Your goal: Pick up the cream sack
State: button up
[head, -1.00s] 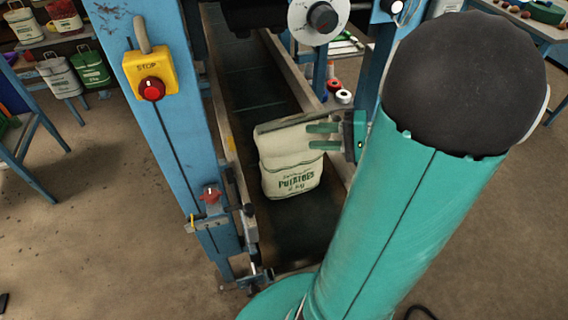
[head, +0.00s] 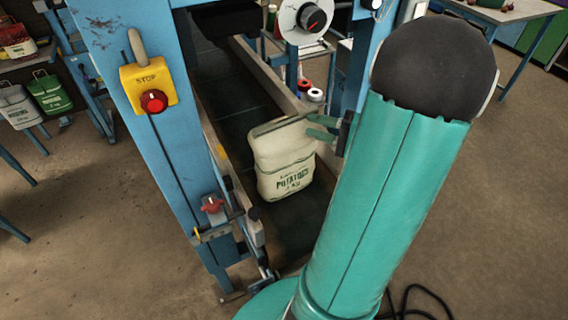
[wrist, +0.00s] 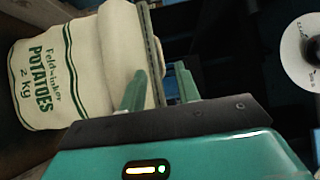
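The cream sack (head: 285,165), printed "POTATOES" in green, stands upright on the dark conveyor belt (head: 298,222) in the head view. A stiff strip (head: 283,125) runs along its top edge. In the wrist view the sack (wrist: 75,65) fills the left side, with the strip (wrist: 152,50) at its right edge. My gripper (head: 308,127) is at the sack's upper right. In the wrist view my gripper (wrist: 161,72) has its two green fingers apart, one on each side of the strip's end. A gap shows beside the right finger. Whether either finger touches the strip is unclear.
A blue post (head: 140,125) with a yellow stop box (head: 150,88) stands left of the belt. Grey and green sacks (head: 48,92) are at the far left. Open floor lies at right.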

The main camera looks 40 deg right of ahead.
aim_at(288, 116)
jog(key=x, duration=1)
jog(key=shift+w+d, duration=0.1)
jog(key=shift+w, duration=0.15)
grip_shut()
dwell(0.9)
jog(key=shift+r, duration=0.15)
